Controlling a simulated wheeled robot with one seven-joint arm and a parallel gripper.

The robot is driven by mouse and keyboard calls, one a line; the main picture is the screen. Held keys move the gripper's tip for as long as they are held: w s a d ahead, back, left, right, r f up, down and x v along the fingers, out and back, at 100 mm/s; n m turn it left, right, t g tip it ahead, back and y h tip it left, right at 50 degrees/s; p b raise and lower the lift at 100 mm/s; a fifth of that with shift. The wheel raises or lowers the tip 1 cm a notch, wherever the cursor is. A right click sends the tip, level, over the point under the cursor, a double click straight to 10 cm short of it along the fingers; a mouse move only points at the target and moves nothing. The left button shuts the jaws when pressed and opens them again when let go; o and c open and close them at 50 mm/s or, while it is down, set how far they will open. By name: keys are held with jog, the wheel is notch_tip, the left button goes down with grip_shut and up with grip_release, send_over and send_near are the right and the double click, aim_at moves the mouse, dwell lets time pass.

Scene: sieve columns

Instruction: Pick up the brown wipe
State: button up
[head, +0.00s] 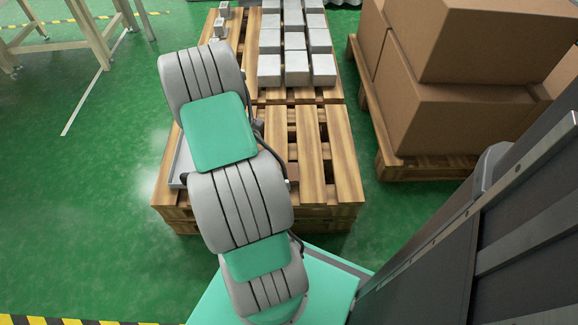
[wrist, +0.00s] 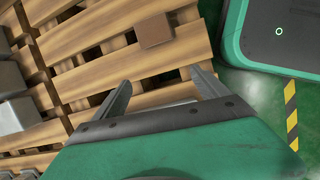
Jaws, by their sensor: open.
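The brown wipe (wrist: 155,31) is a small reddish-brown block lying on the slats of a wooden pallet (wrist: 92,38), near the top middle of the wrist view. In the head view only a bit of brown (head: 293,171) shows beside my arm, and it may be the wipe. My gripper (wrist: 160,78) is open, with its two fingers apart and nothing between them. The wipe lies beyond the fingertips, apart from them. My arm hides the gripper in the head view.
Several grey blocks (head: 295,66) stand on the far pallet. A grey tray edge (head: 181,163) shows left of my arm. Large cardboard boxes (head: 455,115) sit on a pallet (head: 382,140) at the right. The right slats of the near pallet (head: 312,150) are bare.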

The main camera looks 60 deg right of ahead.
aim_at(290, 172)
jog(key=shift+o, duration=1.4)
jog(key=s+d+f+n+g, duration=0.1)
jog(key=s+d+f, duration=0.3)
jog(key=s, duration=0.2)
jog(key=shift+s+d+f, duration=0.15)
jog(key=b+x, duration=0.1)
jog(key=x, duration=0.1)
jog(key=b+x, duration=0.1)
jog(key=x, duration=0.2)
jog(key=b+x, duration=0.1)
jog(key=x, duration=0.2)
jog(key=shift+s+a+f, duration=0.1)
jog(key=shift+a, duration=0.15)
jog(key=c, duration=1.3)
